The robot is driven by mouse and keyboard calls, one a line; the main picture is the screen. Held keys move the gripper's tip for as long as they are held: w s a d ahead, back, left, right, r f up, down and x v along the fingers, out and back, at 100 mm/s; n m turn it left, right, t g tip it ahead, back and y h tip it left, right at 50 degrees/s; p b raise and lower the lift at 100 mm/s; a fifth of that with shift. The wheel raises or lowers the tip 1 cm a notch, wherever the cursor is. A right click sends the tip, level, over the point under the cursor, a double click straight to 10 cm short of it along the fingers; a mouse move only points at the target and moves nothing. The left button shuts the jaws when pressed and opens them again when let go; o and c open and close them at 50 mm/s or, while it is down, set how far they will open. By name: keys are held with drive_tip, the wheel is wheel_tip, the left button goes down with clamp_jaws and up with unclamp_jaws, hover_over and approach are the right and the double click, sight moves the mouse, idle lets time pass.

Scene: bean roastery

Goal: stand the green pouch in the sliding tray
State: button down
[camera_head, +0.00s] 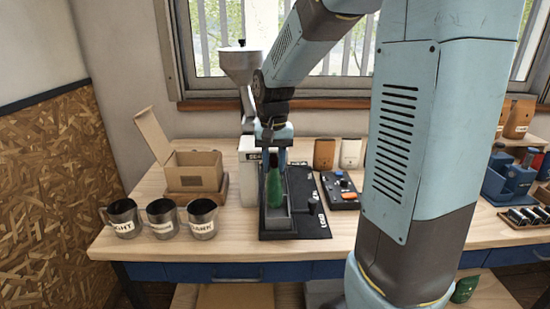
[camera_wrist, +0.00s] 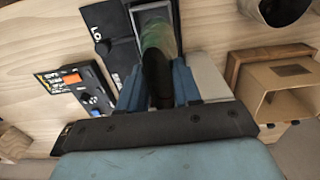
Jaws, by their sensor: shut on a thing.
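My gripper (camera_head: 273,148) points down and is shut on the green pouch (camera_head: 274,188). The pouch hangs upright between the fingers, over the grey sliding tray (camera_head: 278,224). The tray sits on a black base plate with a lever on its right. In the wrist view, my gripper (camera_wrist: 158,88) is at the pouch's dark top, and the green pouch (camera_wrist: 156,38) lines up with the tray (camera_wrist: 151,8). The pouch's lower end overlaps the tray opening. I cannot tell whether it touches the tray floor.
A sealing machine (camera_head: 247,170) stands close on the tray's left. An orange-buttoned control box (camera_head: 341,190) is on its right. Brown (camera_head: 324,153) and white (camera_head: 350,153) pouches stand behind. Three mugs (camera_head: 161,218) and an open carton (camera_head: 197,172) are left. Bare wood lies in front.

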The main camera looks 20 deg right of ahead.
drive_tip(key=shift+d+f, duration=0.25)
drive_tip(key=shift+f, duration=0.2)
drive_tip(key=shift+d+f, duration=0.2)
drive_tip(key=shift+f, duration=0.25)
drive_tip(key=shift+s+f, duration=0.1)
drive_tip(key=shift+f, duration=1.6)
drive_tip(key=c, duration=0.7)
unclamp_jaws()
drive_tip(key=shift+o, duration=0.3)
drive_tip(key=shift+o, duration=1.3)
